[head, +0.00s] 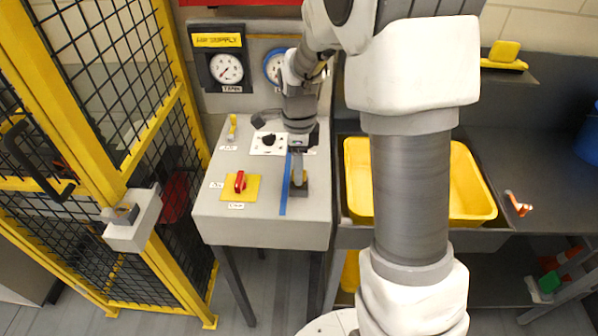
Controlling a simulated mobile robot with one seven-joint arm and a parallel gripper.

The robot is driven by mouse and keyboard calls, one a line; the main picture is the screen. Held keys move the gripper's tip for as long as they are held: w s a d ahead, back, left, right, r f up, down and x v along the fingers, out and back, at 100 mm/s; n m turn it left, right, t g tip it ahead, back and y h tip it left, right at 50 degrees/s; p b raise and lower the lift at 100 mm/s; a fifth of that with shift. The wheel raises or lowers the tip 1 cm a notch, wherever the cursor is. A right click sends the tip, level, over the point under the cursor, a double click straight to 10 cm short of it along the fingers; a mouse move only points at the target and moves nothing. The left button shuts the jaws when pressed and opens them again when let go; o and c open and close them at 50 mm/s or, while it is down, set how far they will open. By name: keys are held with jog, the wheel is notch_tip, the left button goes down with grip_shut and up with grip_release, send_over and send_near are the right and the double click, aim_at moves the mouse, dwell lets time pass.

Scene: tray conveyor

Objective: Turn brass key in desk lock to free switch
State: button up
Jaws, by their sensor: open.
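The grey desk (215,205) stands in the middle of the head view. A small brass-yellow upright piece (232,127) at its back left looks like the key in its lock; its shape is too small to be sure. A red rotary switch (240,181) sits on a yellow plate at the front left. A black knob (268,140) sits on a white plate towards the back. My gripper (298,180) is open, pointing down over the desk's right side, to the right of the switch and apart from the key-like piece. The desk surface under its fingertips is partly hidden.
A blue strip (283,190) runs along the desk just left of my gripper. A yellow bin (475,190) stands right, partly behind my arm. A yellow-framed mesh fence (110,170) with a grey box (130,225) stands left. Gauges (227,69) are on the back panel.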

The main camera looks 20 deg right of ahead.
jog(key=shift+f, duration=0.9)
grip_shut()
jog(key=m, duration=0.3)
jog(key=shift+p, duration=0.3)
